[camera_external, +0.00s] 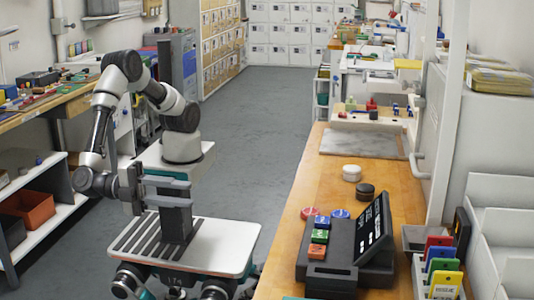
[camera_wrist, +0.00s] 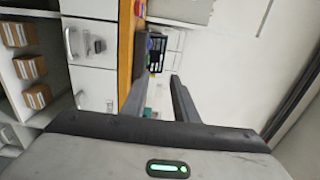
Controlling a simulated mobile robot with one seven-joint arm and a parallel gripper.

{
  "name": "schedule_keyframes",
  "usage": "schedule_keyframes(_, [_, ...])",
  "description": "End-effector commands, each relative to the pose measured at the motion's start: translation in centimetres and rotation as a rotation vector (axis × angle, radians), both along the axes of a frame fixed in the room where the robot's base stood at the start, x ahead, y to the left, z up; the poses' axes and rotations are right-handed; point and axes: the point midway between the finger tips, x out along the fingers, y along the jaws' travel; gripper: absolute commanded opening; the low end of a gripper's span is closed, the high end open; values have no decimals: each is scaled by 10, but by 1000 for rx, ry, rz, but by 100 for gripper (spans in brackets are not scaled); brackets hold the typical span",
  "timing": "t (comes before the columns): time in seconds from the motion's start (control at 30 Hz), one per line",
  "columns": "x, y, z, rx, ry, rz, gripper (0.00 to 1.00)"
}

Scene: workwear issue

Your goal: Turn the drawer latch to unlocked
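My gripper (camera_external: 189,193) is open and empty, with its two grey fingers apart, in front of my body in the external view. In the wrist view the gripper (camera_wrist: 164,78) points toward a bench, with a gap between the fingers. White drawer fronts (camera_wrist: 96,72) show at the left of the wrist view, with bar handles (camera_wrist: 70,42). A small dark fitting (camera_wrist: 98,46) on one front may be the latch; its setting is too small to read. The gripper is apart from it. I cannot make out the latch in the external view.
A wooden counter (camera_external: 290,243) on the right bears a black terminal (camera_external: 371,231), coloured blocks (camera_external: 320,236) and two round pieces. Shelves with small cardboard boxes (camera_wrist: 33,67) stand beside the drawers in the wrist view. A left workbench (camera_external: 60,93) has bins below. The grey floor (camera_external: 258,130) between is clear.

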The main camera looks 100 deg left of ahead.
Motion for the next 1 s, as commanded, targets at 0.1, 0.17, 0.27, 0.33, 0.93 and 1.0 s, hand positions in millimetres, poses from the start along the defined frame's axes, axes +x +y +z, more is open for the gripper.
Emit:
schedule_keyframes(0.1, [0,0,-58,10,-1,0,27])
schedule_keyframes(0.17, [1,0,-85,10,0,0,27])
schedule_keyframes(0.27, [1,1,-128,9,0,2,27])
schedule_keyframes(0.33, [2,1,-153,7,0,3,27])
schedule_keyframes(0.93, [76,1,-180,-1,1,6,27])
schedule_keyframes(1.0, [91,1,-180,-1,3,6,27])
